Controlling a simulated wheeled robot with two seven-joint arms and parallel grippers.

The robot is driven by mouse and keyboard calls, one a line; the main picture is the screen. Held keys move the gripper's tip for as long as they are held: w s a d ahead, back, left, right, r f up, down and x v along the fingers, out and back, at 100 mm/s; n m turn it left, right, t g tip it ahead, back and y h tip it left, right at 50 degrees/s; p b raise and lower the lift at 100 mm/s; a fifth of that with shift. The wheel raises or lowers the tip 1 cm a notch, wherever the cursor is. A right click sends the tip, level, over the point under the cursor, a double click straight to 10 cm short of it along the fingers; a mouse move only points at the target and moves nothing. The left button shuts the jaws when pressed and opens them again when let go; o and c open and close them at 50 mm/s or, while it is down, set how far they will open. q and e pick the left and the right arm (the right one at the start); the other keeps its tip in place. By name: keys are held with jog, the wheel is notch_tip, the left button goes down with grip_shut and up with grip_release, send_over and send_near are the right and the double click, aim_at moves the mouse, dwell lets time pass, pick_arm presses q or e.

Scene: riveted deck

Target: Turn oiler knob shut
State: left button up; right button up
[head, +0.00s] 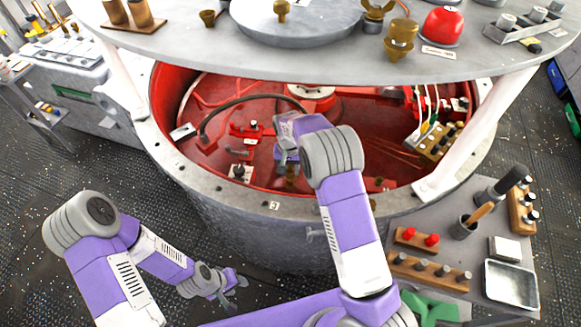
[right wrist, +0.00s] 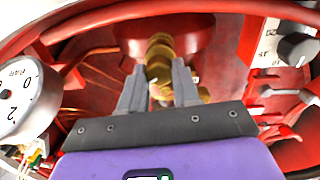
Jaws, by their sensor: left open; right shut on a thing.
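The oiler is a brass fitting (right wrist: 158,48) with a stepped, rounded body in the middle of the right wrist view, against a red housing. My right gripper (right wrist: 160,82) has one finger on each side of its near end and is shut on it; the fingers and the gripper's body hide part of the knob. In the head view my right gripper (head: 288,160) reaches down inside the red drum (head: 180,95), and my arm hides most of the oiler. My left gripper (head: 231,284) is open and empty, low outside the drum's front wall.
A round grey top plate (head: 215,50) on white posts overhangs the drum. In the right wrist view a white gauge (right wrist: 18,98) is close at left and a panel with a black knob (right wrist: 296,48) at right. A side shelf (head: 470,265) with tools stands right of the drum.

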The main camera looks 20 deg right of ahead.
aim_at(290, 169)
jog(key=m+p, duration=0.1)
jog(key=m, duration=0.5)
jog(key=shift+w+d+r, duration=0.1)
dwell(0.5)
jog(key=o, duration=1.1)
jog(key=shift+c, duration=0.2)
notch_tip(290, 169, up, 8)
jog(key=shift+f+p, duration=0.25)
jog(key=shift+p, duration=0.2)
